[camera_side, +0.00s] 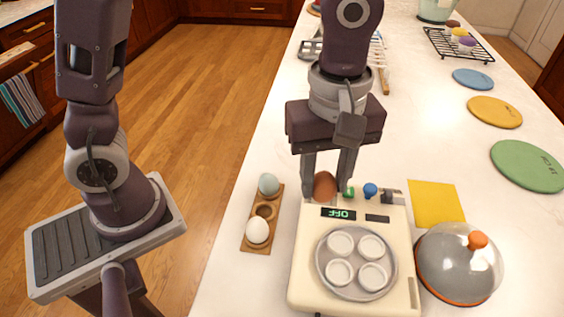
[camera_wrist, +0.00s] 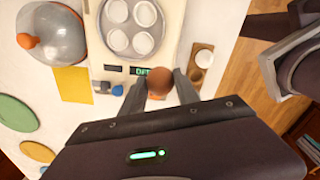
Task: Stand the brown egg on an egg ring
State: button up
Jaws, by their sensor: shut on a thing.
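The brown egg (camera_side: 324,186) is between the fingertips of my gripper (camera_side: 330,180), which is shut on it. In the side view the egg hangs by the back edge of the cream egg cooker (camera_side: 302,285), near its display. In the wrist view the brown egg (camera_wrist: 187,88) shows at the fingers of my gripper (camera_wrist: 170,88). The cooker's round metal plate bears several white egg rings, among them a front-left ring (camera_side: 341,272) and a back-right ring (camera_side: 371,248). No egg stands on these rings.
A glass lid (camera_side: 445,270) with an orange knob and a yellow cloth (camera_side: 435,203) lie right. Coloured knobs (camera_side: 370,191) stand along the cooker's back.

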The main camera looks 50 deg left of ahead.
jog(key=shift+w+d+f, duration=0.15)
jog(key=shift+d+f, duration=2.55)
jog(key=shift+f, duration=0.05)
jog(key=shift+f, duration=0.8)
jog(key=o, duration=0.8)
jog(key=shift+c, duration=0.2)
jog(key=shift+o, duration=0.2)
jog(key=o, duration=0.4)
jog(key=shift+c, duration=0.2)
